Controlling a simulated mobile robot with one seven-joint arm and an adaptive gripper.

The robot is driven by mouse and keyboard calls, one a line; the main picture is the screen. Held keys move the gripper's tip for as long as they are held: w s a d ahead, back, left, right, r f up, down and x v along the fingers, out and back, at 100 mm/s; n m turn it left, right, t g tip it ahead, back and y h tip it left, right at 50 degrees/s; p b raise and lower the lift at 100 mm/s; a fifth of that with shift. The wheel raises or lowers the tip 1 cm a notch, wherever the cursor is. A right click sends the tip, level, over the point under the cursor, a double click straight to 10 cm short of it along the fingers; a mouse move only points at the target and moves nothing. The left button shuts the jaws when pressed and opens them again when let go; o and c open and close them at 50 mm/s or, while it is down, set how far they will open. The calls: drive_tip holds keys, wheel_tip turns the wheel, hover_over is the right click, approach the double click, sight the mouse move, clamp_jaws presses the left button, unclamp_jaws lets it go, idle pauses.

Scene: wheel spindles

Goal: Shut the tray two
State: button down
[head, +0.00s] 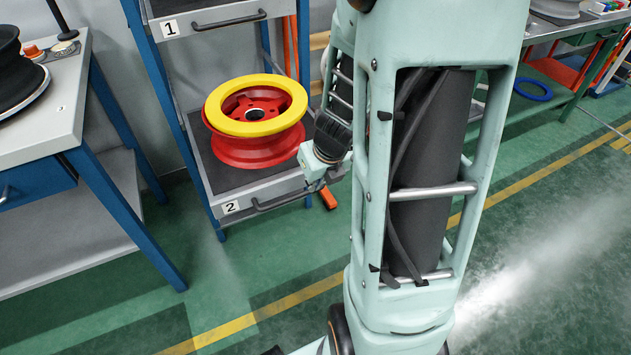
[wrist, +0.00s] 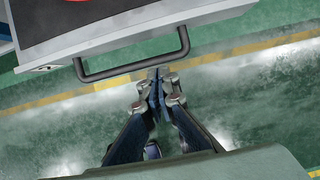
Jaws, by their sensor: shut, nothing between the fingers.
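Tray two (head: 237,207) is the lower grey tray of a blue rack, marked with a "2" label. A red wheel (head: 255,150) with a yellow ring (head: 255,106) on top rests on it. I cannot tell how far the tray stands out. The tray's dark bar handle (head: 281,200) runs along its front; it also shows in the wrist view (wrist: 133,69). My gripper (wrist: 158,80) is shut and empty, its tips close to the handle's right part in the wrist view. Whether they touch is unclear. In the head view my arm hides part of the tray's right side.
Tray one (head: 205,20), with its own handle, is above in the same rack. A grey workbench (head: 60,135) with blue legs stands at the left. Another bench with a blue ring (head: 533,89) is at the far right. The green floor in front of the rack is clear.

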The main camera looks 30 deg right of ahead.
sight(302, 183)
drive_tip(key=w, duration=0.1)
drive_tip(key=w+f, duration=0.2)
drive_tip(key=shift+w+f, duration=0.25)
drive_tip(key=shift+w, duration=0.75)
drive_tip(key=shift+w, duration=0.15)
